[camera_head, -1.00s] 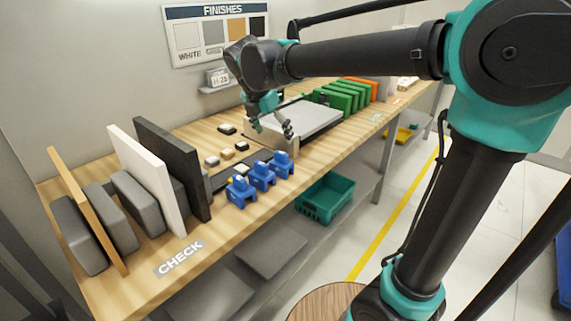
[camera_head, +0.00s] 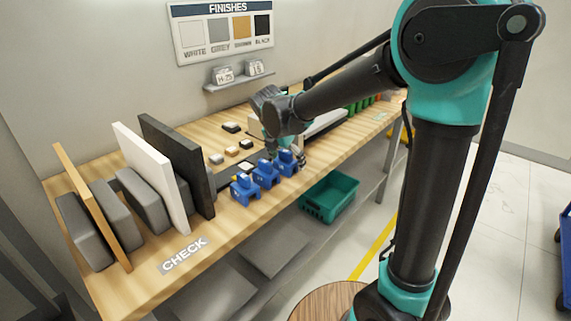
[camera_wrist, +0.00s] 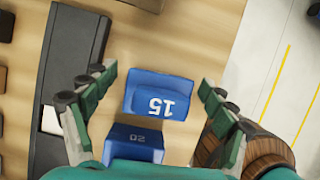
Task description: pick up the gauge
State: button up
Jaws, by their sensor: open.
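Several blue gauges stand in a row near the bench's front edge: the left one (camera_head: 244,189), the middle one (camera_head: 265,174) and the right one (camera_head: 288,162). My gripper (camera_head: 283,153) is low over the right end of this row and partly covers it. In the wrist view the gauge marked 15 (camera_wrist: 157,97) lies between my open, spread fingers (camera_wrist: 156,82), with a gap on both sides. The gauge marked 20 (camera_wrist: 134,142) is closer to my palm and partly hidden by it. I hold nothing.
Dark, white and wooden panels (camera_head: 180,170) stand upright at the left, beside grey blocks. A CHECK label (camera_head: 184,256) is on the bench front. Small sample pieces (camera_head: 232,151) lie behind the gauges. A green bin (camera_head: 330,197) sits below the bench.

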jog(key=shift+w+f, duration=0.1)
jog(key=shift+f, duration=0.2)
jog(key=shift+c, duration=0.2)
jog(key=c, duration=1.3)
jog(key=shift+r, duration=0.1)
notch_tip(320, 180, up, 20)
jog(key=shift+f, duration=0.1)
